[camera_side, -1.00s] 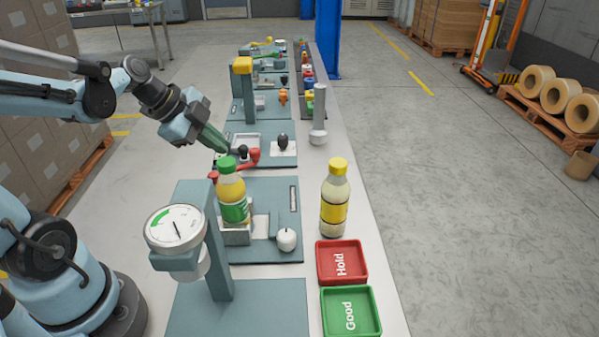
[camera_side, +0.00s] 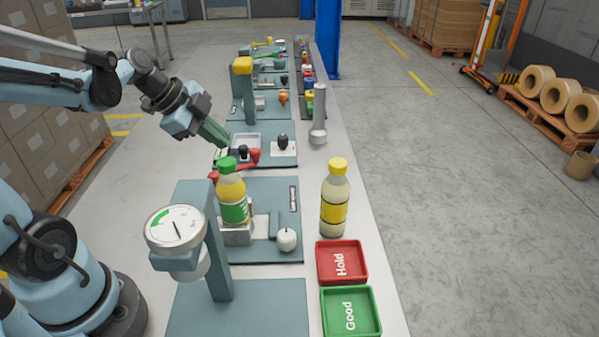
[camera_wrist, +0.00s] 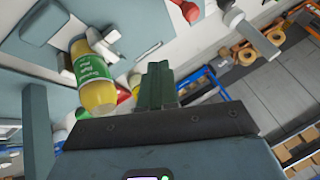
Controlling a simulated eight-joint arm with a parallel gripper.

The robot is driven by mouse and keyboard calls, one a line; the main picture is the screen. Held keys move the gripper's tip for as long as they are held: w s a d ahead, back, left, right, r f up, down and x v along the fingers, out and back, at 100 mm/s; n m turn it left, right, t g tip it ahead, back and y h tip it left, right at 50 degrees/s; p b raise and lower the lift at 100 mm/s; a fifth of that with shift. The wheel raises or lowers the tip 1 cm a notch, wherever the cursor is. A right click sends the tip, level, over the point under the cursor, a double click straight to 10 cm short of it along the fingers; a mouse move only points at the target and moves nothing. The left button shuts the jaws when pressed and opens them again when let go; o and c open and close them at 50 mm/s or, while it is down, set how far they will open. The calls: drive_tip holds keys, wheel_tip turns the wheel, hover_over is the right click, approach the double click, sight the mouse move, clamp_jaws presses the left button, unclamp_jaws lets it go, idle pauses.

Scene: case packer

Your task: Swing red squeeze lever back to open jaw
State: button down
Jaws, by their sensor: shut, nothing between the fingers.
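The red squeeze lever (camera_side: 240,160) lies on a teal station plate in the middle of the bench, behind the green-capped bottle. My gripper (camera_side: 225,143) has its green fingers together and empty, angled down to the right just above the lever's left part. Whether the fingertips touch the lever cannot be told. In the wrist view my gripper (camera_wrist: 158,68) shows the fingers closed together. A small red patch beside the bottle in that view is mostly hidden, and the jaw cannot be made out clearly.
A green-capped bottle (camera_side: 231,193) stands close in front of the lever. A gauge (camera_side: 176,228), a yellow-capped bottle (camera_side: 335,200), a red Hold tray (camera_side: 341,262) and a green Good tray (camera_side: 350,311) are nearer. A black knob (camera_side: 283,142) stands right of the lever.

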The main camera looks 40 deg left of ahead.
drive_tip(key=w+a+n+g+h, duration=0.1)
drive_tip(key=w+a+n, duration=0.3)
drive_tip(key=a, duration=0.3)
drive_tip(key=w+a+n+g+h, duration=0.1)
drive_tip(key=w+a+n+h, duration=0.1)
drive_tip(key=w+a+n, duration=0.2)
drive_tip(key=a+n, duration=0.2)
drive_tip(key=a, duration=0.2)
drive_tip(key=shift+a, duration=0.2)
drive_tip(key=x, duration=0.9)
drive_tip(key=shift+s+d+f, duration=0.1)
drive_tip(key=shift+d+f, duration=0.2)
drive_tip(key=d, duration=0.3)
drive_tip(key=shift+s+d+f, duration=0.1)
drive_tip(key=shift+f, duration=0.05)
drive_tip(key=shift+s+d, duration=0.1)
drive_tip(key=shift+d, duration=0.35)
